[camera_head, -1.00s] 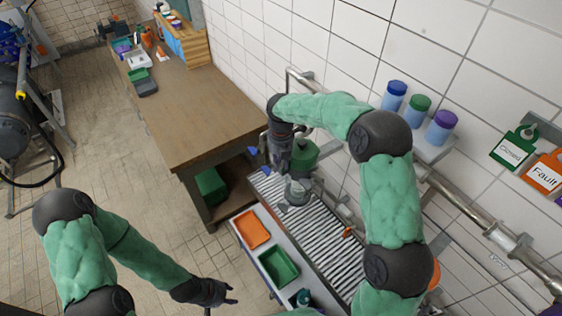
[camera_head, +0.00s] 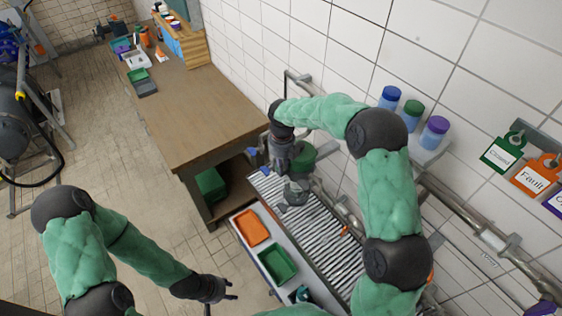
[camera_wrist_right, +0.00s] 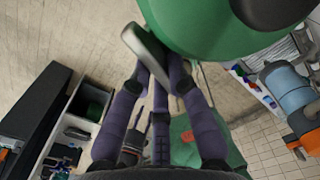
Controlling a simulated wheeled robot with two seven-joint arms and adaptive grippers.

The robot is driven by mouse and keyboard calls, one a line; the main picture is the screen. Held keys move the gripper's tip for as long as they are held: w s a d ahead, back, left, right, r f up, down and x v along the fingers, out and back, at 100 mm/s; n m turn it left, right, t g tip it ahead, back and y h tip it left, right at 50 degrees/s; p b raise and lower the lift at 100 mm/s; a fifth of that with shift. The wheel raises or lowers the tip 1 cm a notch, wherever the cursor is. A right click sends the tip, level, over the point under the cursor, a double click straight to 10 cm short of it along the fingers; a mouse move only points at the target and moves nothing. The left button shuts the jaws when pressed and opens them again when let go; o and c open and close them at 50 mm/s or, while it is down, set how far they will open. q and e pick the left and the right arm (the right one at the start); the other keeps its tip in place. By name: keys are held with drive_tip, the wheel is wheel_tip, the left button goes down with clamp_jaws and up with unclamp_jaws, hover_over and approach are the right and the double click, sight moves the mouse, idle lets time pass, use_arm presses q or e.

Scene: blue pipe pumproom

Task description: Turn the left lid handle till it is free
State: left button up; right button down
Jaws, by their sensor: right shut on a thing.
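A round green lid (camera_wrist_right: 205,22) fills the top of the right wrist view, with a flat grey metal handle (camera_wrist_right: 147,52) at its edge. My right gripper (camera_wrist_right: 157,80) has its dark purple fingers shut around this handle. In the head view my right gripper (camera_head: 282,165) hangs down beside a green round body (camera_head: 303,154), which it partly hides; the handle cannot be made out there. My left gripper (camera_head: 228,290) is open and empty, low over the floor at the bottom of the view.
A slatted metal grating (camera_head: 325,235) lies below the right gripper. An orange tray (camera_head: 252,228) and a green tray (camera_head: 278,264) sit beside it. A wooden table (camera_head: 195,105) stands behind. Pipes (camera_head: 475,220) and a shelf with capped jars (camera_head: 413,112) line the tiled wall.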

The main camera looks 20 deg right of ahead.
drive_tip(key=shift+d+n+p, duration=0.1)
drive_tip(key=shift+n+p, duration=0.35)
drive_tip(key=shift+n, duration=0.55)
drive_tip(key=c, duration=1.2)
unclamp_jaws()
